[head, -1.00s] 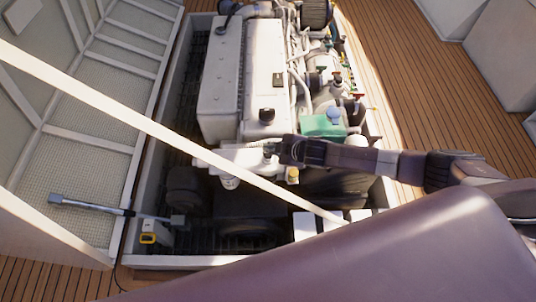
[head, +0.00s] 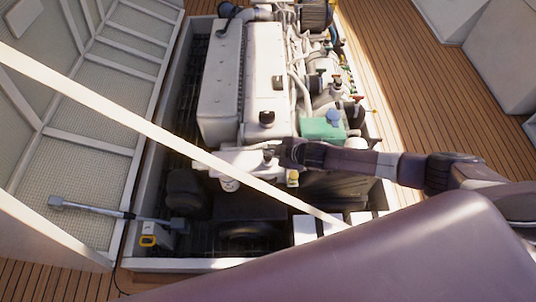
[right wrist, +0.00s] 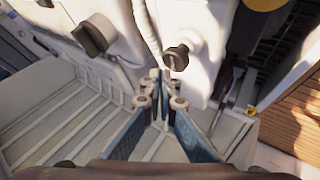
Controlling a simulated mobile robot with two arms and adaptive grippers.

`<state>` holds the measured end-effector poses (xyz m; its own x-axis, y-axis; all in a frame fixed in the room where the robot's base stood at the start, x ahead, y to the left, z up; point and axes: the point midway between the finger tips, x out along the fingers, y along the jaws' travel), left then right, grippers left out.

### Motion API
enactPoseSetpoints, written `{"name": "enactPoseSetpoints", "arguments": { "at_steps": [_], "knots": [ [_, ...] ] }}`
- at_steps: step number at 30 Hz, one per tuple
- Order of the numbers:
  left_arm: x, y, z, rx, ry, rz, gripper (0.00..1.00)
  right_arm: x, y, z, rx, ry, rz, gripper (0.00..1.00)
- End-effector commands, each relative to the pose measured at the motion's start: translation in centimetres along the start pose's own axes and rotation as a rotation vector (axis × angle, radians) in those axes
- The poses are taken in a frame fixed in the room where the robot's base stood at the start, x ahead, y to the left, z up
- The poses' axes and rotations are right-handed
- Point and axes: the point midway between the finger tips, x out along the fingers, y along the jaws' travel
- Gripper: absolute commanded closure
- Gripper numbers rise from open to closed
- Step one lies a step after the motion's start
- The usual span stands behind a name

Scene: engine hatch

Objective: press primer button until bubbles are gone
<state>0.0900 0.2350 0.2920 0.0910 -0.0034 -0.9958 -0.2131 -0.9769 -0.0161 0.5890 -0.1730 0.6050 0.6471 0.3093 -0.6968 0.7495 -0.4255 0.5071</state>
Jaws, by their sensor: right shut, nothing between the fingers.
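A white engine (head: 222,95) stands in the open hatch. My right gripper reaches in from the right, over the engine's near end. In the right wrist view my right gripper (right wrist: 161,75) is shut and empty. Its fingertips are beside a small dark knob (right wrist: 177,57) on a white part; I cannot tell whether they touch it. The knob may be the primer button, but no label shows. A larger black cap (right wrist: 95,35) is further up left; a black cap also shows on the engine in the head view (head: 267,118). No bubbles are visible. My left gripper is out of view.
A pale bar (head: 170,132) crosses diagonally above the hatch. A green box (head: 322,128) is on the engine's right side. Wooden deck (head: 420,80) is clear on the right.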

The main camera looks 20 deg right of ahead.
Motion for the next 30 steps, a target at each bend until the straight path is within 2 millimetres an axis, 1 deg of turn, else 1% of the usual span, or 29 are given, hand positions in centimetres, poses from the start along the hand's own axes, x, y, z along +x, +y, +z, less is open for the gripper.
{"name": "enactPoseSetpoints", "arguments": {
  "at_steps": [8,17,30],
  "knots": [
    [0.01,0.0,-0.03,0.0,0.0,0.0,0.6,0.01,-0.01,0.01,0.0,0.0,0.0,1.0],
    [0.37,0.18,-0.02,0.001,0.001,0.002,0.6,0.6,-0.46,0.37,0.001,0.001,0.0,1.0],
    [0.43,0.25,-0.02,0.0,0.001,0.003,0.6,0.66,-0.48,0.48,0.0,0.0,0.0,1.0]
  ]
}}
